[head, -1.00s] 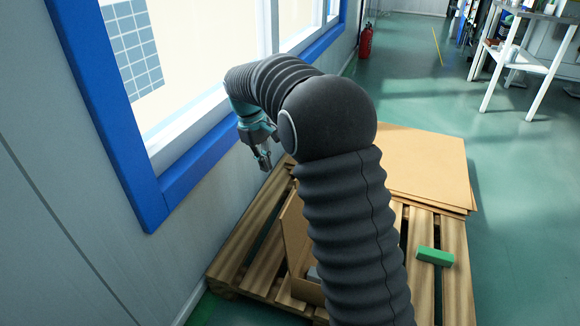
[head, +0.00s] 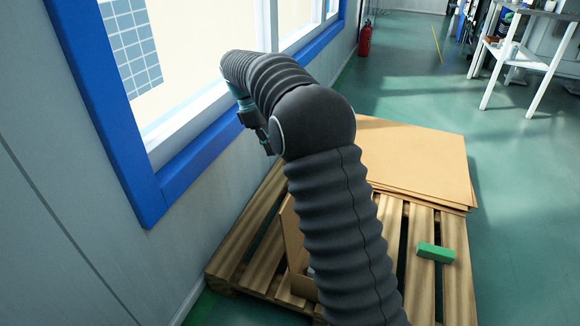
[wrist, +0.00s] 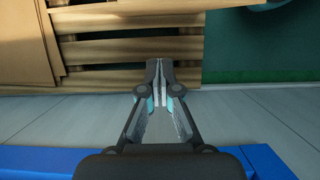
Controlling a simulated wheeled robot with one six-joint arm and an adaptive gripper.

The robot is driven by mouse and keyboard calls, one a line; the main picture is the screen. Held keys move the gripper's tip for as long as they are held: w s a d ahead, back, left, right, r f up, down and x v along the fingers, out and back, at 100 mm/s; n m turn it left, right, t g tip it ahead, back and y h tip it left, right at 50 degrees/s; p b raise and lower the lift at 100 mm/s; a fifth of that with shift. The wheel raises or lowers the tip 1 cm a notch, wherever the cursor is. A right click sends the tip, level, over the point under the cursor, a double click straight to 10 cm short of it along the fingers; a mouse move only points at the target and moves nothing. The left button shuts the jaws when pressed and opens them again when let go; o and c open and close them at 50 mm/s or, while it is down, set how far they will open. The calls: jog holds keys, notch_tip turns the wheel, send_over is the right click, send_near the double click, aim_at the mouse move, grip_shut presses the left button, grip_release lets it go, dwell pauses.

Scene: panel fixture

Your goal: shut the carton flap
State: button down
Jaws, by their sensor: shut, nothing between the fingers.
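The brown carton (head: 299,287) stands on the pallet in the head view, mostly hidden behind my arm. A tall brown panel (head: 292,238), apparently its raised flap, stands upright on its left side; its far end is hidden. My gripper (head: 268,147) is above the pallet's wall side, beyond the carton and apart from it. In the wrist view my gripper (wrist: 159,72) has its fingertips together, with nothing between them. A tan strip (wrist: 235,10) crosses the top right there; I cannot tell whether it is the flap.
Flat cardboard sheets (head: 420,160) lie at the pallet's far end. A green block (head: 436,254) lies on the slats of the pallet (head: 455,285) at right. The wall with a blue window frame (head: 205,160) is close on the left. Green floor is open at right.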

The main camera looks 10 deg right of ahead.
jog(key=s+d+f+b, duration=0.1)
jog(key=s+d+f, duration=0.1)
jog(key=d+f, duration=0.2)
jog(key=shift+s+d+b, duration=0.3)
jog(key=shift+s+d, duration=0.1)
jog(key=shift+d, duration=0.05)
jog(key=shift+f, duration=0.1)
